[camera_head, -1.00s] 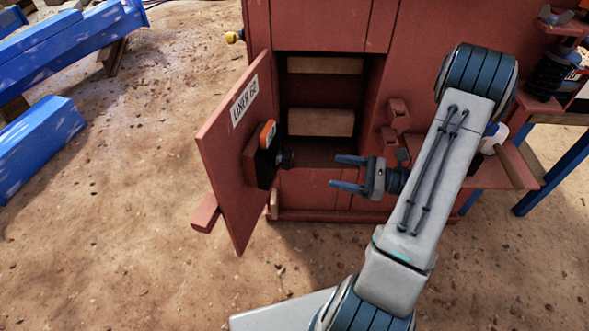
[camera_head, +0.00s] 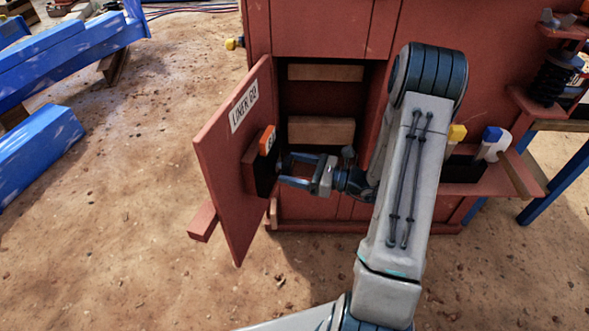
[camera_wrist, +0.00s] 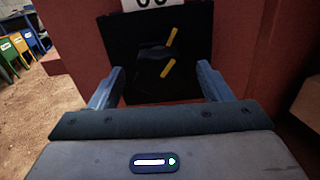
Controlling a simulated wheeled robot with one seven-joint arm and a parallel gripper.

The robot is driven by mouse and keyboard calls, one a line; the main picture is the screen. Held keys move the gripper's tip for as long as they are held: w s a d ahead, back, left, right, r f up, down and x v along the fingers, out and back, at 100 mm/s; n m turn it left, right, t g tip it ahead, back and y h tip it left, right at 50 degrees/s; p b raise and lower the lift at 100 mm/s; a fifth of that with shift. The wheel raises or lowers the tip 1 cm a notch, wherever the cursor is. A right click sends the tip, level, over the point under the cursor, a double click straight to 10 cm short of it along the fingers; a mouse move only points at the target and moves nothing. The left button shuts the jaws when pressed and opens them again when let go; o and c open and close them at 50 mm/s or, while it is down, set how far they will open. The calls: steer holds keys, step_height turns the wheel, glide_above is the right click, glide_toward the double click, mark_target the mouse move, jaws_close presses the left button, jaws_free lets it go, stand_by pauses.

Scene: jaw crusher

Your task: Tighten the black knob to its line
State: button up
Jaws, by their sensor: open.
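The black knob (camera_wrist: 152,64) shows in the wrist view on a black plate (camera_wrist: 190,45), between my two fingers. One yellow mark lies on the knob and another yellow line (camera_wrist: 171,37) lies above it; the two are not in one straight line. My gripper (camera_head: 283,170) is open, its fingers either side of the knob and apart from it in the wrist view. In the head view the knob is mostly hidden by my fingers. The black plate is on a block on the inner face of the open red door (camera_head: 232,170).
A red shelf (camera_head: 490,178) with a bin stands right. Blue beams (camera_head: 60,60) lie left.

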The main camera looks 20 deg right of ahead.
steer(key=shift+a, duration=0.1)
steer(key=c, duration=1)
steer(key=shift+r+p, duration=0.15)
steer(key=shift+p, duration=0.35)
steer(key=m+p, duration=0.3)
steer(key=shift+r+p, duration=0.15)
steer(key=shift+p, duration=0.2)
steer(key=m+p, duration=0.4)
steer(key=p, duration=0.1)
steer(key=shift+m, duration=0.3)
steer(key=m+p, duration=0.4)
steer(key=shift+f+m+p, duration=0.15)
steer(key=shift+m+p, duration=0.45)
steer(key=shift+m, duration=0.5)
steer(key=shift+f+m+p, duration=0.15)
steer(key=shift+m+p, duration=0.45)
steer(key=shift+m, duration=0.5)
